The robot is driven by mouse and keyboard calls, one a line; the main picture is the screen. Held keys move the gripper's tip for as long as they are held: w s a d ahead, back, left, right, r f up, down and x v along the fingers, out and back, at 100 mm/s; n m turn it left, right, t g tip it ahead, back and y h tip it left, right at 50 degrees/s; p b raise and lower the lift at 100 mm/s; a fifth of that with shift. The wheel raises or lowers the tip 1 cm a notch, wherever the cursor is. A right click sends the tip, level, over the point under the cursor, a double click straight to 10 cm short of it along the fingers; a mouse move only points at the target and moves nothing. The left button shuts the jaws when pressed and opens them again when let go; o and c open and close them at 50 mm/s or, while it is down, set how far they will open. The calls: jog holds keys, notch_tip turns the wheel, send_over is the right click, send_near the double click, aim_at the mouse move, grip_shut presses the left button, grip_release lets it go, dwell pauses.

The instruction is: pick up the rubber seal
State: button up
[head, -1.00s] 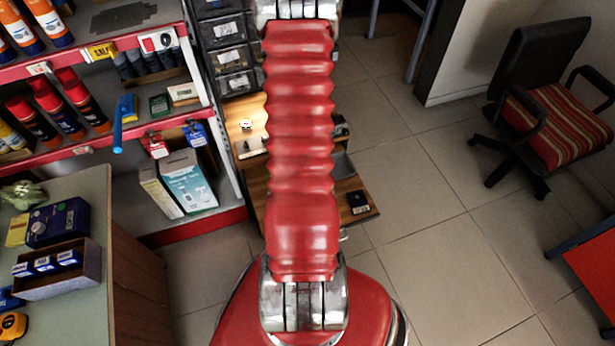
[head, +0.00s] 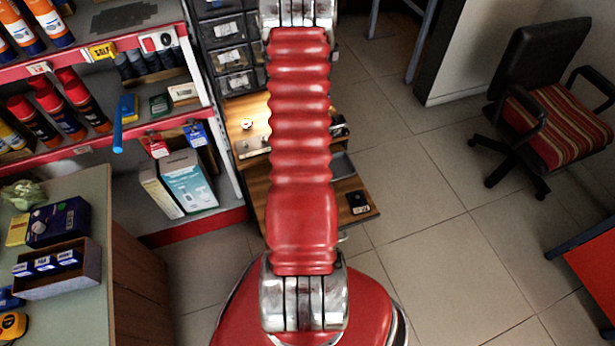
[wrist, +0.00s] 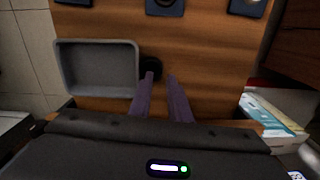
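In the wrist view, the two fingers of my gripper (wrist: 160,76) are apart, with bare wood showing between them. A black round thing (wrist: 151,66) lies on the wooden bench top (wrist: 210,60) just beyond the left fingertip, which partly covers it. It may be the rubber seal, but it is too dark to be sure. In the head view my red arm hides the gripper and much of the wooden bench (head: 257,106).
A grey tray (wrist: 97,70) is left of the fingers in the wrist view. Dark blue square pieces (wrist: 165,6) sit along the top edge, one holding a dark round part. Shelves with boxes (head: 188,182) stand left of the bench.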

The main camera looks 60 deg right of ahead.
jog(key=shift+f, duration=2.2)
grip_shut()
